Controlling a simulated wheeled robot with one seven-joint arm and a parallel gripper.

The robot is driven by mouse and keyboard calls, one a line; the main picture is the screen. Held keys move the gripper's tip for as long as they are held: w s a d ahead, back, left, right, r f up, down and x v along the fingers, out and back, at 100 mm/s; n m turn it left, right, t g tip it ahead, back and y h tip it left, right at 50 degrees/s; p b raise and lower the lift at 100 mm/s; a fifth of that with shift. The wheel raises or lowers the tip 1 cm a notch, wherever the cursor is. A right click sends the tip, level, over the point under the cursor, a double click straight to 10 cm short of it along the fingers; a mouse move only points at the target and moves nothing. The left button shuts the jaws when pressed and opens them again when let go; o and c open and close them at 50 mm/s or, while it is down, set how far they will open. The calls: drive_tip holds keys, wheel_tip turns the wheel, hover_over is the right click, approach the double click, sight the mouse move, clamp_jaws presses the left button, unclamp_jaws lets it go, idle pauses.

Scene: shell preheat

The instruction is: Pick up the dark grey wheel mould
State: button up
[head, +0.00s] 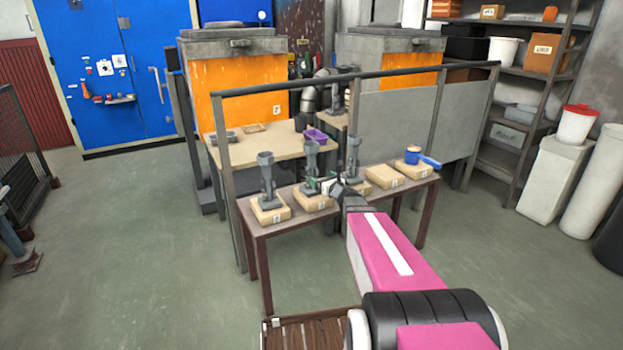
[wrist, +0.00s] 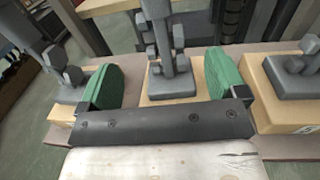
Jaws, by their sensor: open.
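Three grey tree-like moulds stand upright on pale blocks on the front table: a left one (head: 266,180), a middle one (head: 311,158) and a right one (head: 351,158). I cannot tell from their shapes which is the wheel mould. My gripper (head: 325,186) is at the middle one, its green fingers open. In the wrist view, one grey mould (wrist: 168,60) stands beyond and between the spread fingers of my gripper (wrist: 164,72), with gaps on both sides.
Other moulds stand close by at left (wrist: 62,75) and right (wrist: 297,72) in the wrist view. A purple container (head: 314,136) sits on the rear table. A rail (head: 350,76) runs above.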

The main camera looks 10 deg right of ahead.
sight(314, 173)
drive_tip(key=x, duration=0.9)
drive_tip(key=shift+f, duration=0.25)
drive_tip(key=c, duration=1.3)
drive_tip(key=shift+o, duration=0.2)
drive_tip(key=shift+r, duration=0.15)
